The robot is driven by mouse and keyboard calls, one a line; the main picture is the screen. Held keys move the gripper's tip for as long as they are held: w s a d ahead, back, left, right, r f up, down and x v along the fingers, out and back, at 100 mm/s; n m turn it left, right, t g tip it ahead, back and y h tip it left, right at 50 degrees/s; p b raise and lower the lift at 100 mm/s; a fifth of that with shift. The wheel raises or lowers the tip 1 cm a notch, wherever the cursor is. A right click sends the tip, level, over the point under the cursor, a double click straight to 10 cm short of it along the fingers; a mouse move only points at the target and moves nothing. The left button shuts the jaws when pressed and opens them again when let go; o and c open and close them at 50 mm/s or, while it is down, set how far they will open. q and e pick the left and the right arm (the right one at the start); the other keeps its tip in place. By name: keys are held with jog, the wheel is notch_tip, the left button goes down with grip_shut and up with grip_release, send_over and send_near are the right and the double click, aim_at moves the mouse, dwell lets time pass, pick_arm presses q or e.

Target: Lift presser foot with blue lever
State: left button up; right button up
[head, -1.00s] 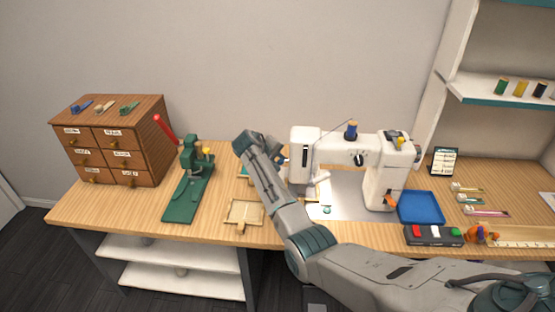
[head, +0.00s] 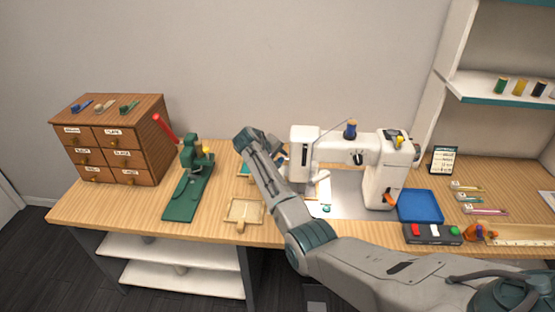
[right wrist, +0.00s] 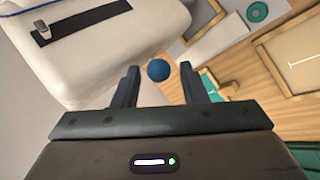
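The white sewing machine (head: 345,152) stands on the workbench; its head end also fills the upper left of the right wrist view (right wrist: 85,55). A round blue knob (right wrist: 158,70), apparently the end of the blue lever, shows beside the machine head. My right gripper (right wrist: 159,76) is open, with its fingertips on either side of the knob in that view; I cannot tell whether they touch it. In the head view my right forearm partly hides the gripper at the machine's left end. The presser foot cannot be made out. My left gripper is not in view.
A wooden tray (head: 244,211) lies near the front edge. A blue tray (head: 420,207) and a button box (head: 432,234) are to the machine's right.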

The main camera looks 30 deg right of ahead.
jog(key=shift+r, duration=0.1)
jog(key=b+v, duration=0.3)
jog(key=v, duration=0.7)
jog(key=shift+a+r, duration=0.25)
jog(key=shift+s, duration=0.15)
